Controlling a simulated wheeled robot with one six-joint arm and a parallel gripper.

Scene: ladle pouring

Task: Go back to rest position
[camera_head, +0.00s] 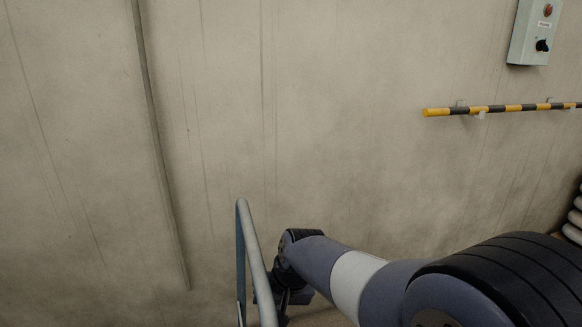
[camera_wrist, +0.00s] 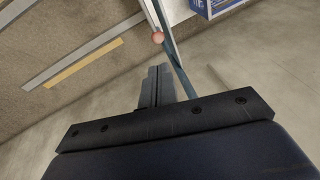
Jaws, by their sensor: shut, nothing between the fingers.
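My gripper (camera_wrist: 158,72) is shut in the wrist view, its two dark fingers together with nothing between them. In the head view my arm reaches from the lower right toward the lower middle, and its dark end (camera_head: 286,290) is low, just right of a metal handrail. The fingertips cannot be made out clearly there. No ladle shows in either view.
The grey-blue handrail (camera_head: 252,262) stands close beside my arm's end. A concrete wall (camera_head: 330,130) fills the background. It carries a yellow-black bar (camera_head: 490,109) and a control box (camera_head: 531,32). The wrist view shows a blue-and-white box (camera_wrist: 212,6) and a yellow floor stripe (camera_wrist: 85,63).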

